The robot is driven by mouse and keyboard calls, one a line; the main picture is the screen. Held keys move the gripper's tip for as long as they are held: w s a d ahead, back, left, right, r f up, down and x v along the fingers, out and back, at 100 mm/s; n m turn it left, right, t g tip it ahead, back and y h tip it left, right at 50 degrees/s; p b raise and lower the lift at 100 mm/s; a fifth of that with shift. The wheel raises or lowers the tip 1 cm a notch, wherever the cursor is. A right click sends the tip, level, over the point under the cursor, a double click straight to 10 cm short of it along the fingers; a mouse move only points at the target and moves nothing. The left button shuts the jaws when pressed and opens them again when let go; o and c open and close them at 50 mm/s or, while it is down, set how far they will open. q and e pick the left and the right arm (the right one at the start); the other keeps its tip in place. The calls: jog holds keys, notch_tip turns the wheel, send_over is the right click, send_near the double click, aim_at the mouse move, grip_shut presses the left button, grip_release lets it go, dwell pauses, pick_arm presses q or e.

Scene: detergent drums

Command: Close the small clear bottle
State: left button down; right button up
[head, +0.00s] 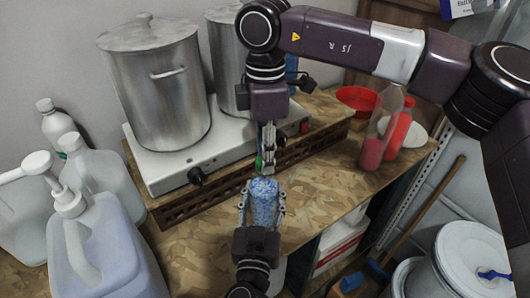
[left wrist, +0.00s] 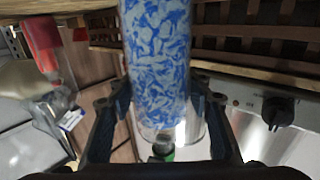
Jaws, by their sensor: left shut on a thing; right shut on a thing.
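The small clear bottle (head: 264,188), with blue and white speckled contents, stands roughly upright between the fingers of my left gripper (head: 263,205), which is shut on it. The bottle fills the middle of the left wrist view (left wrist: 157,55), which looks upside down; its clear end points down there. My right gripper (head: 267,158) points down from above, shut, directly over the bottle's top. A small green piece, apparently the cap (left wrist: 160,154), shows at its fingertips. The fingers mostly hide it. I cannot tell whether it touches the bottle's neck.
A white hot plate (head: 165,172) with two steel pots (head: 158,95) is behind and left. White jugs and a pump bottle (head: 95,240) crowd the left. A red-filled bottle (head: 374,148) and red bowl (head: 357,98) stand at right. The wooden worktop (head: 315,195) is clear right of the bottle.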

jog(key=m, duration=0.4)
jog(key=shift+m, duration=0.4)
jog(key=o, duration=0.7)
jog(key=shift+s+r, duration=0.1)
jog(key=shift+r, duration=2.2)
jog(key=shift+n, duration=0.3)
jog(key=shift+c, duration=0.4)
